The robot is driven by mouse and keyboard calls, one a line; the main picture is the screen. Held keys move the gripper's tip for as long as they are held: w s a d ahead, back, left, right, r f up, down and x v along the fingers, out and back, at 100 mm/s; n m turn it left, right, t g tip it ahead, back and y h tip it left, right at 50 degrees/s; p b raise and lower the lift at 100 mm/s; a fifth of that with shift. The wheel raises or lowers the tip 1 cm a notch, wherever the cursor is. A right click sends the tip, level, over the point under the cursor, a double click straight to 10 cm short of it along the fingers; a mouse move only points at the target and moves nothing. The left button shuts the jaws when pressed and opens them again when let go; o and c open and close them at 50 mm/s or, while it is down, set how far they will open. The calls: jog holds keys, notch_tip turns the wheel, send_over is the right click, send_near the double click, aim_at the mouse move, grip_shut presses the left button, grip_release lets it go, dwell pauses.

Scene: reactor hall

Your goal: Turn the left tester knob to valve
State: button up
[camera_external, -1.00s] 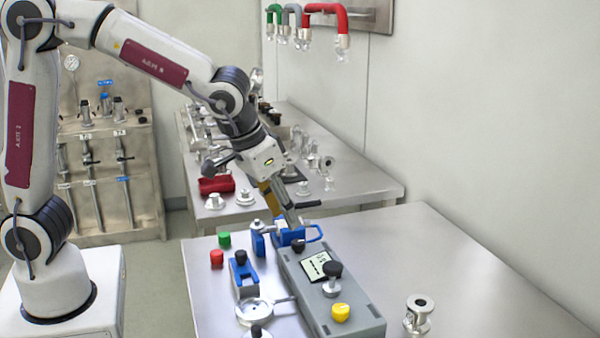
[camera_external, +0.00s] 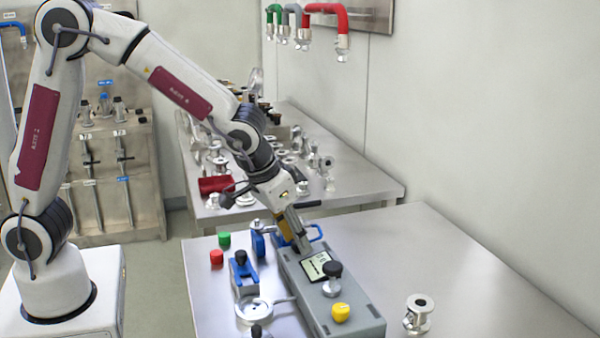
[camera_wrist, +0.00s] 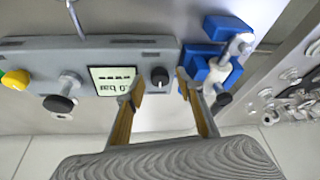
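The grey tester box (camera_external: 360,325) lies on the near metal table, with a small display (camera_external: 316,268) on top. The display also shows in the wrist view (camera_wrist: 112,76), where it seems to read 0.0 bar. A small black knob (camera_wrist: 160,76) with a white mark sits beside the display; in the external view my gripper hides it. A yellow knob (camera_external: 341,312) is at the tester's other end, also in the wrist view (camera_wrist: 16,80). My gripper (camera_external: 304,250) points down at the black knob. Its fingers (camera_wrist: 159,86) are apart on either side of the knob, with gaps showing.
A black-topped valve (camera_external: 332,280) stands on the tester between display and yellow knob. Blue clamps (camera_wrist: 205,62) are close to one finger. Red (camera_external: 217,257) and green (camera_external: 224,239) caps and a round metal fitting (camera_external: 254,310) lie left. The table's right side is mostly clear.

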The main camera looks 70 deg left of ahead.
grip_shut()
jog(key=shift+a+m+h, duration=0.15)
jog(key=shift+m+h, duration=0.35)
jog(key=shift+m, duration=0.7)
jog(key=shift+a+m+h, duration=0.1)
jog(key=shift+m+h, duration=0.3)
jog(key=shift+m, duration=0.5)
jog(key=shift+a+m+h, duration=0.1)
jog(key=shift+m+h, duration=0.35)
jog(key=shift+m, duration=0.85)
jog(key=shift+a+m+h, duration=0.1)
jog(key=shift+m+h, duration=0.35)
jog(key=shift+m, duration=0.85)
jog(key=shift+w+a+m+g+h, duration=0.1)
jog(key=shift+m+g+h, duration=0.25)
jog(key=shift+m, duration=0.7)
jog(key=shift+w+a+m+g+h, duration=0.1)
jog(key=shift+m+g+h, duration=0.2)
jog(key=shift+m, duration=0.75)
jog(key=shift+w+m+g+h, duration=0.15)
jog(key=shift+m+g, duration=0.3)
jog(key=shift+m, duration=0.6)
jog(key=shift+m+g+h, duration=0.1)
jog(key=shift+m+g, duration=0.3)
jog(key=shift+m, duration=0.65)
